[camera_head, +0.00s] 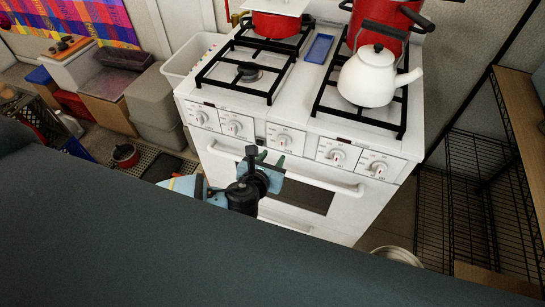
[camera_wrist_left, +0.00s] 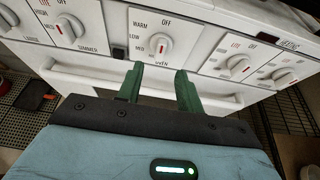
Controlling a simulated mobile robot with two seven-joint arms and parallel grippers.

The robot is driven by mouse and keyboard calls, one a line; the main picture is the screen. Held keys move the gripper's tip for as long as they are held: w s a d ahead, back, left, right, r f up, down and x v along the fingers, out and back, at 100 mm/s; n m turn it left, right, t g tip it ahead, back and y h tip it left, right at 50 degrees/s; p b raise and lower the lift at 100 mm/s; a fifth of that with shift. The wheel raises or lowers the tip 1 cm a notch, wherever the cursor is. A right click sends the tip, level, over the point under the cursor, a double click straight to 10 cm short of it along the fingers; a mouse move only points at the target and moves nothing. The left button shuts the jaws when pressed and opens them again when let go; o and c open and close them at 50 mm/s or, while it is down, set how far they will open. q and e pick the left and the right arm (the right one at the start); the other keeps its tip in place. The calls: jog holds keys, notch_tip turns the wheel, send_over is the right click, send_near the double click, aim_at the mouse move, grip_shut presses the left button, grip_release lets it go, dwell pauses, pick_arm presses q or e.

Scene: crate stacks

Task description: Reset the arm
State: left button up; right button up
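My left gripper (camera_head: 270,159) is in front of the white stove (camera_head: 238,113), near its control panel and oven handle. In the left wrist view its two green fingers (camera_wrist_left: 160,86) stand apart with nothing between them. The oven knob (camera_wrist_left: 159,43) is beyond the fingertips, with a gap that I cannot judge exactly. The oven handle (camera_wrist_left: 85,73) passes behind the fingers. My right gripper is not in either view.
A white kettle (camera_head: 367,78) and a red pot (camera_head: 400,14) stand on the right burners. A blue item (camera_head: 319,48) lies between the grates. A black wire rack (camera_head: 470,190) stands at the right. Crates and bins (camera_head: 155,95) crowd the left.

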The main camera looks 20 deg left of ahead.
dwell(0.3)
pick_arm(q)
jog(key=s+d+f+n+g+h, duration=0.5)
jog(key=s+f+n, duration=0.55)
jog(key=n, duration=0.65)
jog(key=s+a+f+n+y, duration=0.1)
jog(key=s+a+f+n, duration=0.1)
jog(key=s+a+n, duration=0.3)
jog(key=s+a+f+n+t+y, duration=0.1)
jog(key=s+a+n, duration=0.4)
jog(key=s+n, duration=0.5)
jog(key=n+y, duration=0.1)
jog(key=n, duration=0.1)
jog(key=shift+s+f+n, duration=0.25)
jog(key=shift+f+n, duration=0.05)
jog(key=shift+f, duration=0.1)
